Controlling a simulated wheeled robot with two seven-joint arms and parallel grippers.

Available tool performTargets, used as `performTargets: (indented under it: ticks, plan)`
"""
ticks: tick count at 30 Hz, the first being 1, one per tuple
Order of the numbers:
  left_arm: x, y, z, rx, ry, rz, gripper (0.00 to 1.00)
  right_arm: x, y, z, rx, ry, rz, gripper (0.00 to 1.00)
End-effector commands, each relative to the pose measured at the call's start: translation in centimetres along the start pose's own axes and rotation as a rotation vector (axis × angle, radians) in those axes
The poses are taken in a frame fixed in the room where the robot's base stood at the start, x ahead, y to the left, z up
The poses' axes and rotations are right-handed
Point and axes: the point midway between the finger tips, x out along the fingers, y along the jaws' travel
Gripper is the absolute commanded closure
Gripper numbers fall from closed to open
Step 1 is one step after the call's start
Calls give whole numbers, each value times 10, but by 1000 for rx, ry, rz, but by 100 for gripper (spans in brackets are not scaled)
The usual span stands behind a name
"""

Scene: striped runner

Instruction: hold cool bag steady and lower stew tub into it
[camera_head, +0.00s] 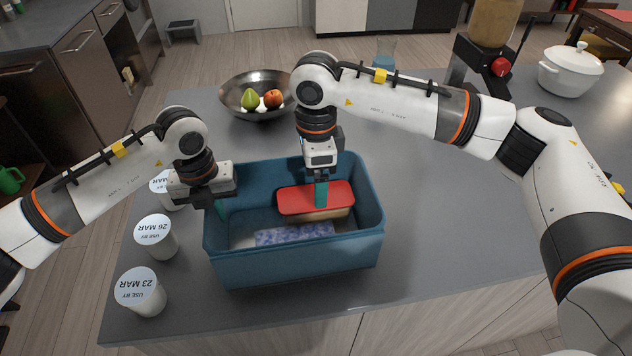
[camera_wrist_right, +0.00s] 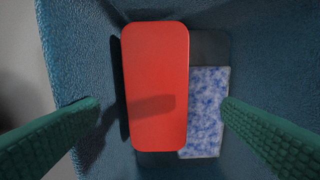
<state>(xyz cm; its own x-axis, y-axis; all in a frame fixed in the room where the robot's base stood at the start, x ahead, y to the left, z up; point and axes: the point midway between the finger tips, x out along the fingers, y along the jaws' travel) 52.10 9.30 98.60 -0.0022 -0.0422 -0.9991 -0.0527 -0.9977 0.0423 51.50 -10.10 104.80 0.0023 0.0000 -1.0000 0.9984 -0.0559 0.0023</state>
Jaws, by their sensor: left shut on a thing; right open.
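The cool bag (camera_head: 295,264) is a blue open-topped box standing upright on the counter. My left gripper (camera_head: 221,203) is shut on its left wall at the rim. A tub with a red lid and tan body, which I take as the stew tub (camera_head: 297,200), is inside the bag toward the back right. My right gripper (camera_head: 321,190) is open over the tub, reaching down into the bag. In the right wrist view the red lid (camera_wrist_right: 155,90) lies between the spread green fingers, apart from both. The tub's underside is hidden.
A blue-white mottled pack (camera_head: 293,235) lies in the bag beside the tub. White pots with date labels (camera_head: 155,238) stand left of the bag. A fruit bowl (camera_head: 240,108) is behind, and a white casserole (camera_head: 571,72) is at far right. Counter right of the bag is clear.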

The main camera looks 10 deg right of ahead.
Motion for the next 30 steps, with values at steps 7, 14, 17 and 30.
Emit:
performTargets:
  ticks: [7,14,17,30]
  plan:
    - [0,1,1,5,-3,2,100,-20,0,0,-2,0,-1,12]
    - [0,1,1,5,-3,2,100,-38,-1,0,-2,-1,-1,12]
    - [0,1,1,5,-3,2,100,-46,-1,-1,-2,0,-2,12]
    - [0,1,1,4,-3,2,100,-81,-1,-1,-2,-1,-2,12]
